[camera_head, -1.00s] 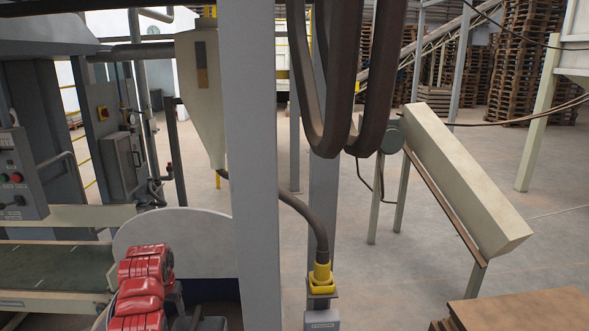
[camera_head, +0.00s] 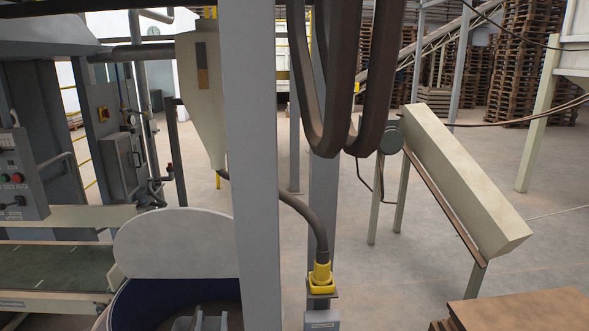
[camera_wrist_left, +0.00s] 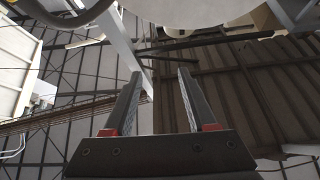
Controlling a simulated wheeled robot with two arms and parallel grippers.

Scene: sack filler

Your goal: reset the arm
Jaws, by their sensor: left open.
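My left gripper shows as a small grey part (camera_head: 200,322) at the bottom edge of the head view, in front of the dark blue drum; most of it and the arm is out of frame. In the left wrist view my left gripper (camera_wrist_left: 160,72) has its two dark fingers apart, with nothing between them. The fingers point up toward a roof of beams and panels. My right gripper is in neither view.
A grey post (camera_head: 250,160) stands close in front. A white rounded plate (camera_head: 175,245) stands behind the dark blue drum (camera_head: 150,298). A conveyor bed (camera_head: 55,268) is at the left. A slanted beige chute (camera_head: 465,180) and open floor are at the right.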

